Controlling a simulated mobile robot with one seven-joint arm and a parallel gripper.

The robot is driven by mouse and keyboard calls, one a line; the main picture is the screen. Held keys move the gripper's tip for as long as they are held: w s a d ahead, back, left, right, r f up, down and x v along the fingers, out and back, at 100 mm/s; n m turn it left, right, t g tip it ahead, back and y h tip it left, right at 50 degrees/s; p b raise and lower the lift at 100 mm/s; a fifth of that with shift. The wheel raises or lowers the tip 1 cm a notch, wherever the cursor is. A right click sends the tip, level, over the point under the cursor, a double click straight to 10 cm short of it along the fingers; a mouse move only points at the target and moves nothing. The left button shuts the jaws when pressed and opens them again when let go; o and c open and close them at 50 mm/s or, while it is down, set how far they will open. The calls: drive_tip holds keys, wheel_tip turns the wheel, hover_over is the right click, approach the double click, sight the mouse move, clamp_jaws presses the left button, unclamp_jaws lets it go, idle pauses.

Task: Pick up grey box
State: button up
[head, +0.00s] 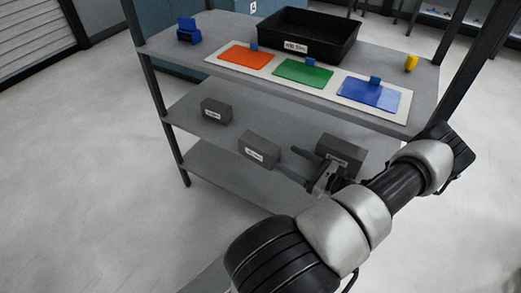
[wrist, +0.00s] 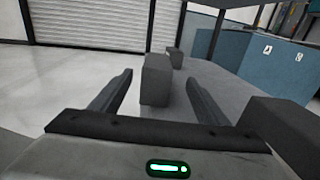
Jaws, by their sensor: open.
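Several grey boxes with white labels stand in a row on the middle shelf (head: 190,143). The left box (head: 215,111), the middle box (head: 259,151) and the right box (head: 340,150) show in the head view. My gripper (head: 302,167) is at this shelf's front, between the middle and right boxes, its fingers pointing left. In the wrist view my gripper (wrist: 164,88) is open. A grey box (wrist: 156,80) shows ahead between the fingertips, with no clear contact. A smaller-looking box (wrist: 175,57) stands behind it. Another box (wrist: 278,130) is close on the right.
The top shelf (head: 170,40) is above my gripper. It holds a black bin (head: 305,48), a white board with orange, green and blue sheets (head: 305,73), blue blocks (head: 188,30) and a yellow piece (head: 411,63). A dark post (head: 157,95) stands at the left. Open floor lies left.

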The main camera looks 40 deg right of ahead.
drive_tip(key=b, duration=0.1)
approach(259, 142)
drive_tip(key=w, duration=0.4)
drive_tip(key=shift+w+a+f, duration=0.3)
drive_tip(key=shift+w+f, duration=0.1)
drive_tip(key=w+b, duration=0.1)
drive_tip(key=w, duration=0.1)
drive_tip(key=w+a, duration=0.1)
drive_tip(key=w, duration=0.1)
drive_tip(key=shift+w+f+b, duration=0.2)
drive_tip(key=shift+b, duration=0.2)
drive_tip(key=shift+w, duration=0.35)
drive_tip(key=shift+r, duration=0.15)
drive_tip(key=c, duration=1.4)
drive_tip(key=shift+o, duration=0.2)
